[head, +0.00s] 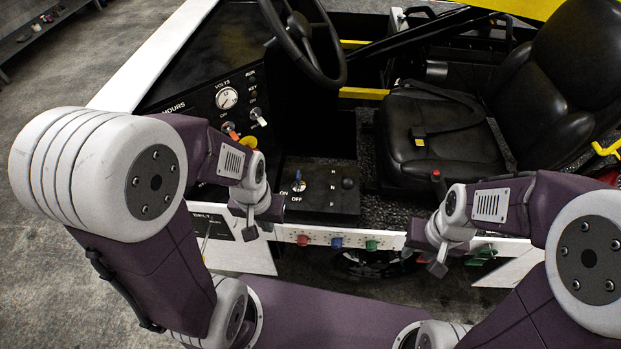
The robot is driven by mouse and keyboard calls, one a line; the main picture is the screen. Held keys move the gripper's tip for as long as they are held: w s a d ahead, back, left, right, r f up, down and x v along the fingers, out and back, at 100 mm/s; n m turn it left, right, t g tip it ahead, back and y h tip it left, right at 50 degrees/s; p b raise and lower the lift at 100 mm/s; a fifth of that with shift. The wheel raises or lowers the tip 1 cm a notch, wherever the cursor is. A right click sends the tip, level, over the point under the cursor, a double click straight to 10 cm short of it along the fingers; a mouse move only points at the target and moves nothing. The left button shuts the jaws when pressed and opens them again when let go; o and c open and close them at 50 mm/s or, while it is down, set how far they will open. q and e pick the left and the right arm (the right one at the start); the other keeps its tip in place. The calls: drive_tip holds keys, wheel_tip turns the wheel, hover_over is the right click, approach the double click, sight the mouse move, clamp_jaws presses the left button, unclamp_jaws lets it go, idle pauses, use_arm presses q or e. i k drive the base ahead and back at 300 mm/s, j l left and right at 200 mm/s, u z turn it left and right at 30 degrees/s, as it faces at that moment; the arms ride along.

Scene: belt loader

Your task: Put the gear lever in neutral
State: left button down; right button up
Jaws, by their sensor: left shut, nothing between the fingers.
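The gear lever (347,183) shows as a small dark knob on the right side of the black console box (318,206). My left gripper (262,222) is shut and empty, left of the box and apart from the lever. My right gripper (432,258) is right of and nearer than the box, empty as far as I see; its finger gap is unclear.
A key-like switch (299,182) marked ON and OFF stands on the box's left. The steering wheel (303,42) and gauge panel (227,98) are behind. A red-topped lever (437,177) stands by the black seat (450,140). Coloured knobs (336,243) line the white front rail.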

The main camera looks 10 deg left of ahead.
sight(347, 184)
drive_tip(key=k+l+z, duration=0.2)
drive_tip(key=z, duration=0.2)
drive_tip(key=k+l+z, duration=0.3)
drive_tip(key=z, duration=0.15)
